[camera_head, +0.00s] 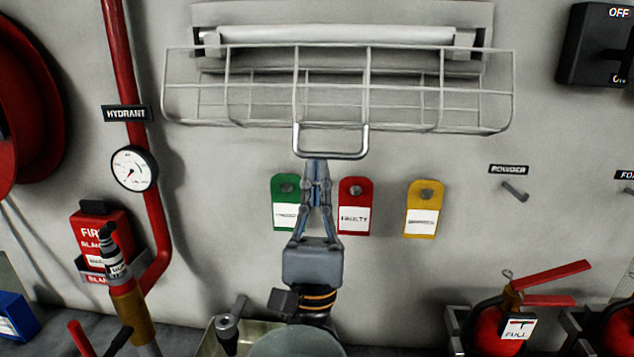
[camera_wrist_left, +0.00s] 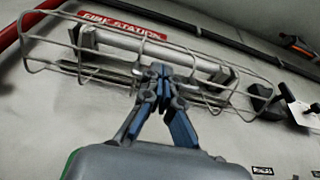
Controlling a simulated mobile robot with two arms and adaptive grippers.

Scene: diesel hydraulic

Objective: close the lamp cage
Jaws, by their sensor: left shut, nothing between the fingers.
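The lamp cage (camera_head: 395,106) is a pale wire basket on the wall, with a U-shaped handle (camera_head: 345,157) at its lower front edge. The tube lamp (camera_head: 340,36) shows bare above the cage's upper front wire, so the cage looks swung down from it. My left gripper (camera_head: 317,166) points up, shut and empty, with its fingertips at the handle's lower bar; I cannot tell if they touch. In the left wrist view the shut fingertips (camera_wrist_left: 160,74) overlap the cage wires (camera_wrist_left: 222,100), and the lamp tube (camera_wrist_left: 150,46) lies behind. My right gripper is not in view.
Green (camera_head: 286,190), red (camera_head: 355,195) and yellow (camera_head: 421,198) tags hang on the wall around my left gripper. A red pipe with a gauge (camera_head: 134,168) stands at left. Extinguishers (camera_head: 505,325) stand at lower right. The wall right of the yellow tag is mostly clear.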

